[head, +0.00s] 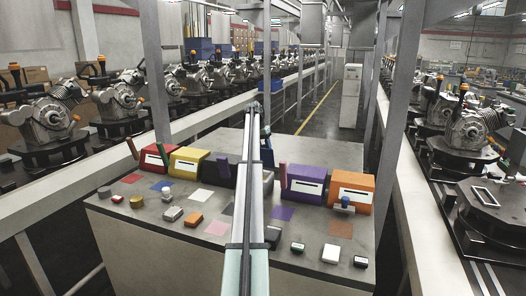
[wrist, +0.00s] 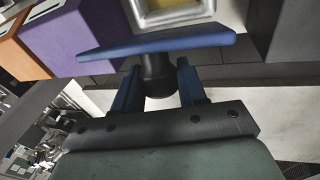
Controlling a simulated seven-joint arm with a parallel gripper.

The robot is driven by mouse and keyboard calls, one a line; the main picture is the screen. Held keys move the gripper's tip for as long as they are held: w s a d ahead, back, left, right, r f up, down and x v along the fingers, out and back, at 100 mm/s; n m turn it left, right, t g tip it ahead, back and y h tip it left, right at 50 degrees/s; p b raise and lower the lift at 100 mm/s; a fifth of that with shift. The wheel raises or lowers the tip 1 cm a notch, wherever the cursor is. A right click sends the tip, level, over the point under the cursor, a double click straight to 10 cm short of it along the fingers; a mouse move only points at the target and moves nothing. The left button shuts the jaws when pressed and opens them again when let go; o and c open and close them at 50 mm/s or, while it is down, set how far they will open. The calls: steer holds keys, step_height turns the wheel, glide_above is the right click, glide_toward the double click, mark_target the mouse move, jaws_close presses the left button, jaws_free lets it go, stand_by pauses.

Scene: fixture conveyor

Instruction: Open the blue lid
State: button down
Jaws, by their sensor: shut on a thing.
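The blue lid (wrist: 155,43) is a flat blue plate seen nearly edge-on in the wrist view. A dark round knob (wrist: 157,72) sticks out from its near face. My gripper (wrist: 158,80) is shut on this knob, with one blue finger on each side. Beyond the lid, a silver frame (wrist: 172,14) with a yellowish inside shows at the top, so the lid stands away from the opening at least in part. I cannot tell its exact angle. In the head view my arm hides most of the blue box and the knob.
A purple box (head: 303,184) and an orange box (head: 351,192) stand right of my arm. Dark, yellow (head: 187,160) and red (head: 156,157) boxes stand left. Small blocks and buttons cover the front of the grey table (head: 130,227).

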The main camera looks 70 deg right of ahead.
steer(key=shift+d+f+y, duration=0.1)
steer(key=shift+d+y, duration=0.5)
steer(key=shift+y, duration=0.1)
steer(key=c, duration=0.7)
jaws_free()
step_height(320, 180, up, 10)
